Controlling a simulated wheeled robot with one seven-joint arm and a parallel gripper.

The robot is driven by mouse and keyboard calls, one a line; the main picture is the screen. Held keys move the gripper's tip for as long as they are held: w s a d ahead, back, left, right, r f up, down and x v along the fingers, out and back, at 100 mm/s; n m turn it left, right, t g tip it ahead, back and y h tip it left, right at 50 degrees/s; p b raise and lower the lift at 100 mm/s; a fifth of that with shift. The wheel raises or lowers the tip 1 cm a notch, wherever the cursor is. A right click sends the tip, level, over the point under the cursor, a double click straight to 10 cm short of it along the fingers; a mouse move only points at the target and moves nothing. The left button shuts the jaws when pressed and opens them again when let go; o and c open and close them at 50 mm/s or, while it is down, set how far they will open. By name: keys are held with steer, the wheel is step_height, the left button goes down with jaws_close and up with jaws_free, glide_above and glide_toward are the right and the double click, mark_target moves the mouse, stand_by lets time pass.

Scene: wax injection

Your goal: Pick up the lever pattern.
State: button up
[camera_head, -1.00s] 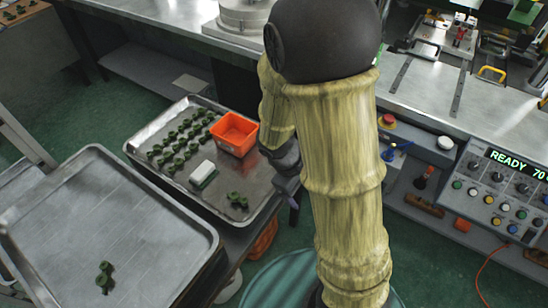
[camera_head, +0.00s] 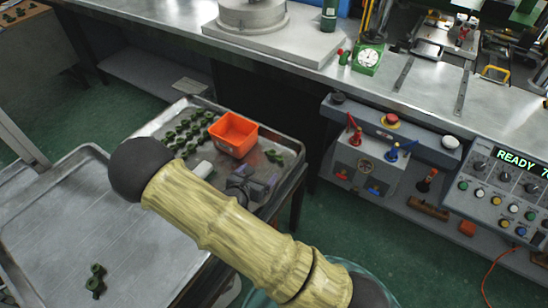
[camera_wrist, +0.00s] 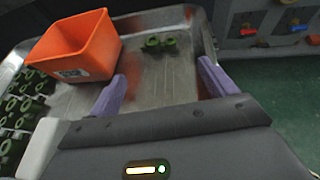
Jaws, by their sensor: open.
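Green ringed patterns stand in rows (camera_head: 185,135) on the steel tray (camera_head: 300,165); I cannot tell by name which is the lever pattern. One separate green pattern (camera_head: 273,157) lies right of the orange bin; in the wrist view it shows (camera_wrist: 160,43) ahead of my fingers, roughly between their lines. Another green pattern (camera_head: 96,280) lies on the left tray (camera_head: 50,230). My gripper (camera_wrist: 163,75) is open, its purple fingers spread with nothing between them. In the head view my gripper (camera_head: 262,188) is over the tray's right part, and my arm hides the tray's near part.
The orange bin (camera_head: 233,135) stands on the tray, left of my fingers in the wrist view (camera_wrist: 75,45). A white block (camera_head: 203,169) lies near my gripper. A workbench (camera_head: 300,60) and a control box (camera_head: 365,160) stand behind and to the right.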

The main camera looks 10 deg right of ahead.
mark_target(273, 163)
steer(key=shift+d, duration=0.1)
steer(key=shift+x, duration=3)
steer(key=x, duration=0.6)
steer(key=shift+b, duration=0.35)
steer(key=c, duration=1)
steer(key=shift+r, duration=0.1)
steer(key=shift+c, duration=0.2)
step_height(273, 163, up, 10)
steer(key=p, duration=0.1)
